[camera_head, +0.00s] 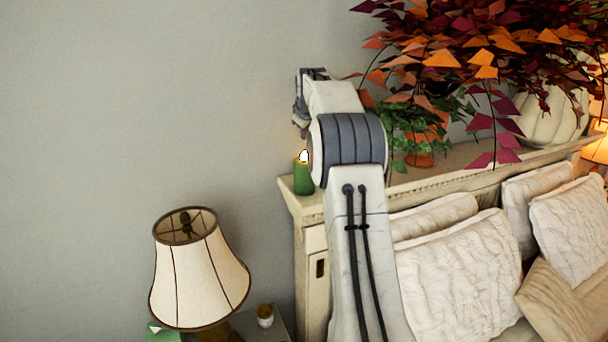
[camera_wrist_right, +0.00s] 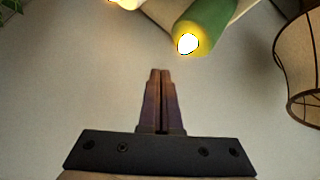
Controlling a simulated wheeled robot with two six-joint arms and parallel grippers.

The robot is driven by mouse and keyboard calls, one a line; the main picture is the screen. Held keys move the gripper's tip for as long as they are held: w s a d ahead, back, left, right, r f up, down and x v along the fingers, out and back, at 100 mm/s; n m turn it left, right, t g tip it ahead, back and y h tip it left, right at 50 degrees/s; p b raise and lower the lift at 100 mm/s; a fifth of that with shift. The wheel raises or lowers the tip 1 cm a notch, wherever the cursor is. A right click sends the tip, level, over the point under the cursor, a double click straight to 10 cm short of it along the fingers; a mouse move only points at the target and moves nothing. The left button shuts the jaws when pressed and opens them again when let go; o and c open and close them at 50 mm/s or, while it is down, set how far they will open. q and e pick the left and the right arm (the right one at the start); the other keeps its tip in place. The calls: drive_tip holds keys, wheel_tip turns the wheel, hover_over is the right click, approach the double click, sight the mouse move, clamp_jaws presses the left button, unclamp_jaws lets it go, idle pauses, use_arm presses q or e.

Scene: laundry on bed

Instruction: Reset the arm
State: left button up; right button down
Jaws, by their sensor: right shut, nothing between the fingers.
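My right arm rises from the bottom middle of the head view, in front of the headboard. Its wrist is bent over at the top, and the right gripper (camera_head: 302,112) is partly hidden there, close to the grey wall. In the right wrist view the two fingers of the right gripper (camera_wrist_right: 160,74) are together with nothing between them. A lit green candle (camera_head: 303,176) stands on the headboard's left end, below the gripper. It also shows in the right wrist view (camera_wrist_right: 208,26), beyond the fingertips and apart from them. My left gripper is not in view.
The cream headboard ledge (camera_head: 462,157) holds a leafy green plant (camera_head: 410,125), autumn foliage (camera_head: 480,40) and a white pumpkin (camera_head: 550,118). White pillows (camera_head: 460,270) lean below. A lamp (camera_head: 198,275) stands lower left; its shade shows in the wrist view (camera_wrist_right: 300,62). Space at upper left is clear.

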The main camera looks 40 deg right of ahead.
drive_tip(key=shift+r, duration=0.75)
drive_tip(key=shift+s, duration=0.1)
drive_tip(key=s+a+f+n+g+y+b, duration=0.1)
drive_tip(key=a+f+y+b, duration=0.3)
drive_tip(key=a, duration=0.8)
drive_tip(key=a+f+h+b, duration=0.1)
drive_tip(key=a+f+b, duration=0.1)
drive_tip(key=a+f, duration=0.65)
drive_tip(key=s+a+f+n+g+y+b, duration=0.1)
drive_tip(key=s+a+f+b, duration=0.2)
drive_tip(key=a, duration=0.6)
drive_tip(key=s+a+f+n+g+y+b, duration=0.1)
drive_tip(key=s+a+f, duration=0.2)
drive_tip(key=s+a, duration=0.4)
drive_tip(key=s+a+f+g+y+b, duration=0.15)
drive_tip(key=s+a+f+b, duration=0.35)
drive_tip(key=s+a+f, duration=0.7)
drive_tip(key=s+f+g+b, duration=0.1)
drive_tip(key=s+f, duration=0.4)
drive_tip(key=s, duration=0.5)
drive_tip(key=s+f+n+g+b, duration=0.1)
drive_tip(key=s+f, duration=0.4)
drive_tip(key=s, duration=0.5)
drive_tip(key=shift+d+n+g+h+b, duration=0.4)
drive_tip(key=shift+g+b, duration=0.25)
drive_tip(key=shift+b, duration=0.6)
